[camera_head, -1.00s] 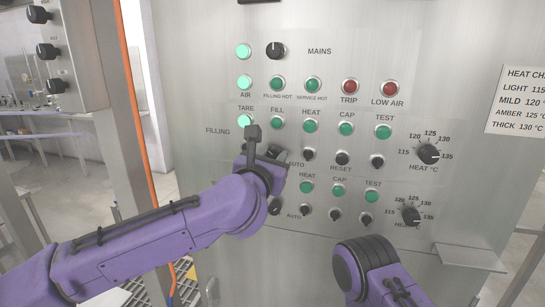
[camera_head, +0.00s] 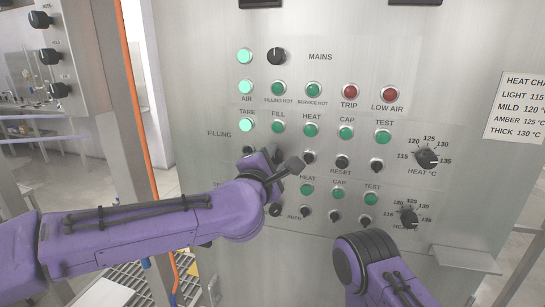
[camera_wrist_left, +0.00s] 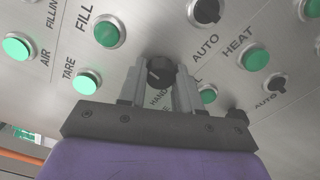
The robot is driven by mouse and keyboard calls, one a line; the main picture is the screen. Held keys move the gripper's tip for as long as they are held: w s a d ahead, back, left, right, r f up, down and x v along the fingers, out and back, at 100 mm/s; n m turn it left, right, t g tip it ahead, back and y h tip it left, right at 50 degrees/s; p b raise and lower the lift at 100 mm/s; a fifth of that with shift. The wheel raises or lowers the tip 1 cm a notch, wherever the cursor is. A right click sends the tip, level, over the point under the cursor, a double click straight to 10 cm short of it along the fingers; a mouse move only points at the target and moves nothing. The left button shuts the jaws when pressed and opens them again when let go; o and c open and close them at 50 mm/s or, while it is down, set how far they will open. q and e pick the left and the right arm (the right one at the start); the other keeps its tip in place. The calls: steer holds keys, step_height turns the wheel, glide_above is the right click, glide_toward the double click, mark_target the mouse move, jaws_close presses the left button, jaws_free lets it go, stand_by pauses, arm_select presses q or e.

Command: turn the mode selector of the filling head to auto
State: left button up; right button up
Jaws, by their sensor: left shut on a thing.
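The mode selector is a black knob (camera_wrist_left: 160,72) with the words HAND and AUTO printed near it on the panel. In the left wrist view it sits between the two grey fingers of my left gripper (camera_wrist_left: 158,88), which is shut on it. A pale mark shows on the knob's face, but I cannot tell exactly which word it points to.
The steel panel holds lit lamps such as TARE (camera_head: 246,125), a MAINS knob (camera_head: 276,56), red TRIP (camera_head: 350,93) and LOW AIR (camera_head: 390,94) lamps. A small neighbouring knob (camera_head: 309,158) is close to my left wrist. An orange cable (camera_head: 140,110) runs down at the left.

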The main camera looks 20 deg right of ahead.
arm_select(q)
steer(key=m+p, duration=0.1)
steer(key=m, duration=0.3)
steer(key=shift+r, duration=0.15)
steer(key=shift+m+p, duration=0.35)
steer(key=shift+m, duration=1.15)
steer(key=o, duration=1)
steer(key=shift+o, duration=0.2)
steer(key=shift+s, duration=0.1)
